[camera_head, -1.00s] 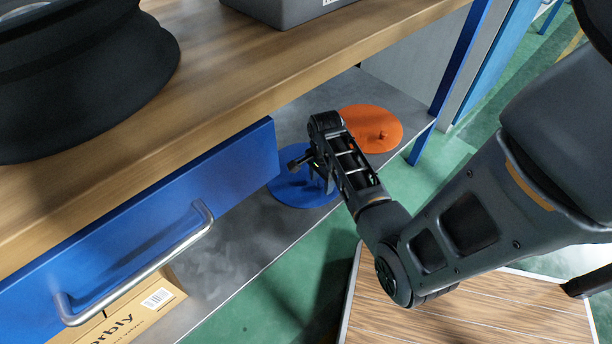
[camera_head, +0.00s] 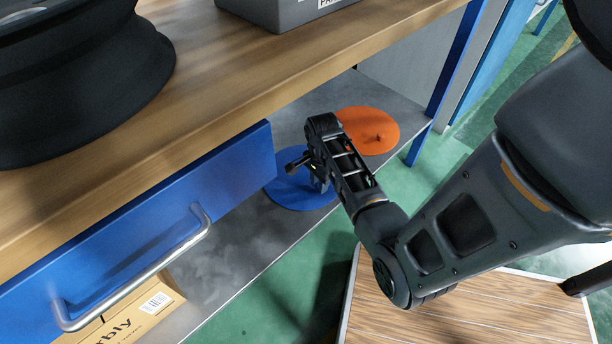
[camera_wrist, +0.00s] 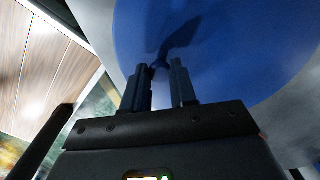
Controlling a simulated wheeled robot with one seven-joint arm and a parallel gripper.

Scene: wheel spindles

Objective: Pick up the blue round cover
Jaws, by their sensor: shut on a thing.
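The blue round cover (camera_head: 290,194) is on the grey lower shelf under the workbench, partly hidden by my gripper. My gripper (camera_head: 318,178) is over its right part in the head view. In the wrist view the blue cover (camera_wrist: 225,50) fills the upper middle, and my gripper's two fingers (camera_wrist: 160,82) reach to the small knob at its middle. The fingers are shut on the cover's knob; the exact contact is dark and partly hidden. I cannot tell whether the cover is clear of the shelf.
An orange round cover (camera_head: 368,131) lies just behind on the same shelf (camera_head: 235,235). The blue drawer (camera_head: 140,220) with its metal handle and the wooden worktop (camera_head: 215,85) are close to the left and above. A cardboard box (camera_head: 135,315) sits at lower left.

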